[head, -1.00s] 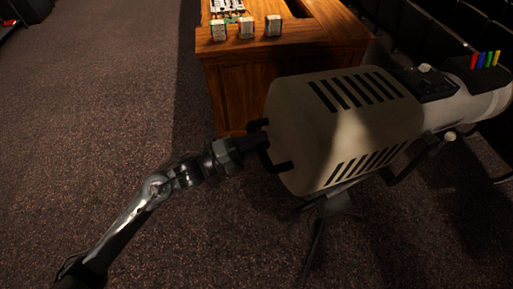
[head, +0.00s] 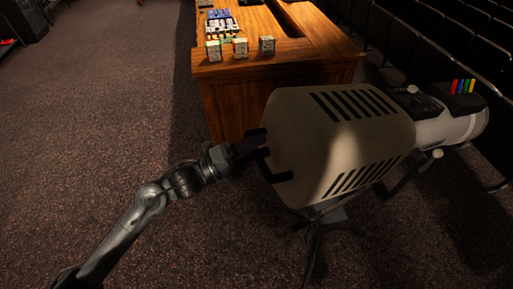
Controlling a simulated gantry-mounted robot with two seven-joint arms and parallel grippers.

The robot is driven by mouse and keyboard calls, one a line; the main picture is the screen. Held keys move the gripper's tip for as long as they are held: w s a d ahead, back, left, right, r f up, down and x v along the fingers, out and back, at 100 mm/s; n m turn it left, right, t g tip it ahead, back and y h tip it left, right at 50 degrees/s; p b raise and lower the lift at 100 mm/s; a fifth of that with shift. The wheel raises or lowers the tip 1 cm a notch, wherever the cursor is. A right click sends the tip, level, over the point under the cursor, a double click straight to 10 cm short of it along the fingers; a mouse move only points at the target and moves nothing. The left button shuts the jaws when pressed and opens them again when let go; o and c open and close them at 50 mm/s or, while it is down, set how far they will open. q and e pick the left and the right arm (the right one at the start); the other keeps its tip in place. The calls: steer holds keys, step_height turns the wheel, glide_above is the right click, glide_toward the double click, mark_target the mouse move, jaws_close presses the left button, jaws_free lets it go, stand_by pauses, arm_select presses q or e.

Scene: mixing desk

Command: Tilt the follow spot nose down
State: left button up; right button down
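The follow spot (head: 330,135) is a large beige drum with black vent slots. A narrower pale barrel (head: 450,128) points right and away from me, sloping slightly upward in the picture. A black U-shaped rear handle (head: 279,177) sticks out of its back end. My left gripper (head: 256,144) is at the upper part of this handle, its dark fingers closed around it as far as I can see; fingers and handle partly merge in the dark. The stand (head: 322,222) below is partly hidden by the drum. My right gripper is not in view.
A wooden desk (head: 240,105) stands behind the spot, with several small boxes (head: 240,47) on its edge. Colored tabs (head: 463,86) sit on top of the barrel. Dark seat rows (head: 440,45) fill the right side. The carpet (head: 90,130) at left is clear.

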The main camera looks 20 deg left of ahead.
arm_select(q)
steer(key=shift+f, duration=0.15)
steer(key=shift+a, duration=0.1)
steer(key=shift+s+a+f, duration=0.15)
steer(key=shift+a, duration=0.05)
steer(key=b+v, duration=0.4)
steer(key=v, duration=0.6)
steer(key=shift+s, duration=0.15)
